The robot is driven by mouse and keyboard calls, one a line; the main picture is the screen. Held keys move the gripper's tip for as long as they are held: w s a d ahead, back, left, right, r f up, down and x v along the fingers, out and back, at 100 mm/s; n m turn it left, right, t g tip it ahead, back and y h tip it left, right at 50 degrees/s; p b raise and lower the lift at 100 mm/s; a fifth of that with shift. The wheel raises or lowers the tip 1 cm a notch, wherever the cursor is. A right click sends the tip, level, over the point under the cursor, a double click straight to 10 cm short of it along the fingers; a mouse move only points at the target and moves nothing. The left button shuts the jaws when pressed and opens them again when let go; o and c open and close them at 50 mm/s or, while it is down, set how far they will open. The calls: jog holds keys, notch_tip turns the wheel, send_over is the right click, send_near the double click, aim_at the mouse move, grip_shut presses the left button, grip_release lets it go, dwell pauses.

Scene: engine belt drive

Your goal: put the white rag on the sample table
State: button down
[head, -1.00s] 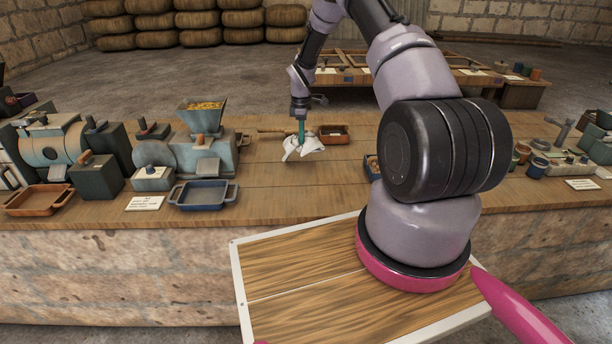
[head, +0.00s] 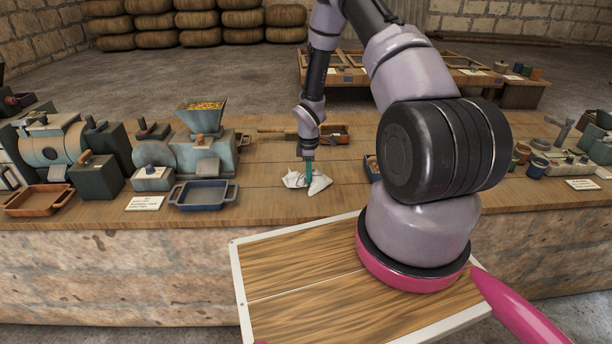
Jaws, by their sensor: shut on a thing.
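The white rag (head: 319,185) is a crumpled cloth in the middle of the long wooden bench (head: 265,175). My gripper (head: 309,181) points down into it with teal fingers and is shut on it. The fingertips are hidden in the folds. I cannot tell whether the rag touches the bench top or hangs just above it. A second, lower-looking wooden table (head: 515,80) with framed trays and small jars stands behind the bench. I cannot tell from the picture which of the two is the sample table.
Grey machines (head: 180,155) stand on the bench's left, with a blue tray (head: 203,195) and a brown tray (head: 38,200) before them. A small brown box (head: 334,135) lies behind the rag. Several jars (head: 538,165) stand at the right. The bench around the rag is clear.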

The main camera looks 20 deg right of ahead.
jog(key=shift+s+f, duration=0.1)
jog(key=c, duration=0.6)
grip_release()
